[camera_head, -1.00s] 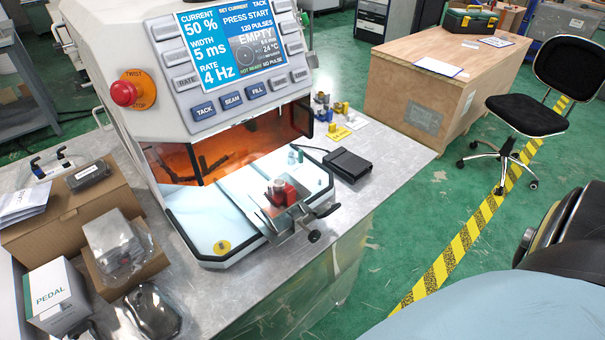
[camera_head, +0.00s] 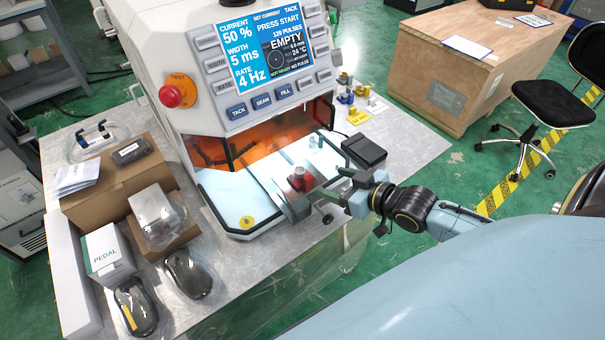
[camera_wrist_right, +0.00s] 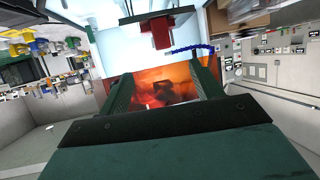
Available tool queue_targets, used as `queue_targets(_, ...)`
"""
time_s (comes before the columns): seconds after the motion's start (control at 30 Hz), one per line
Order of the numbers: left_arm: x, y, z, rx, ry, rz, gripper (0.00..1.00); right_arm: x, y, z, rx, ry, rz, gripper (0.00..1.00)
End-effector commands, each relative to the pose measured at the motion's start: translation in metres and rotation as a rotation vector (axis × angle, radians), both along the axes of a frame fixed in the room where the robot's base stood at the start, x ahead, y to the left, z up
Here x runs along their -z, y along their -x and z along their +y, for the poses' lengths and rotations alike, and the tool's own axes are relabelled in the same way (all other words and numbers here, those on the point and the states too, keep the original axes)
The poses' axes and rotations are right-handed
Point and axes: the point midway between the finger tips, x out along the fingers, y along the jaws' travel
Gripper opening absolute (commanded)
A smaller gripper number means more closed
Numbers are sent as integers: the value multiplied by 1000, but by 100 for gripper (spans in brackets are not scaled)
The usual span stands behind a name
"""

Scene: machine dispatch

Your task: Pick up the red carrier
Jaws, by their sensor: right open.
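The red carrier (camera_head: 300,181) sits at the front of the machine's pale blue deck, on a grey metal slide. A silvery round part shows on top of it. My right gripper (camera_head: 329,187) is just to the right of the carrier, pointing toward the machine. It is open, with nothing between its fingers. In the right wrist view the red carrier (camera_wrist_right: 160,30) shows beyond the fingertips of the open gripper (camera_wrist_right: 163,76), apart from them. My left gripper is not in view.
The machine (camera_head: 215,110) has a lit screen, a red stop knob (camera_head: 171,95) and an orange window. A black pedal (camera_head: 364,151) lies right of the deck. Cardboard boxes (camera_head: 115,185) and two dark, mouse-shaped items crowd the left of the metal table (camera_head: 235,290). A wooden crate (camera_head: 445,70) stands beyond.

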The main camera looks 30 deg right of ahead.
Motion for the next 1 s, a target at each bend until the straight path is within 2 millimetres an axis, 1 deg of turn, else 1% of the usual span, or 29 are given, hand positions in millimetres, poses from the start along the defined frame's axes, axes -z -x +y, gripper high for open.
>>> queue_targets(0.07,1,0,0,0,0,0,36,1,-9,2,-1,-5,-8,65)
queue_targets(0.4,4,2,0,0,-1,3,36,23,-56,16,0,-5,-5,65)
queue_targets(0.5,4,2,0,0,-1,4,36,27,-65,18,1,-3,-5,65)
queue_targets(0.77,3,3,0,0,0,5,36,33,-79,24,0,-4,-5,65)
queue_targets(0.9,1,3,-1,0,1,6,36,40,-96,33,0,-5,-5,65)
queue_targets(1.0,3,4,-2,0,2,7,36,46,-107,36,0,-2,-5,65)
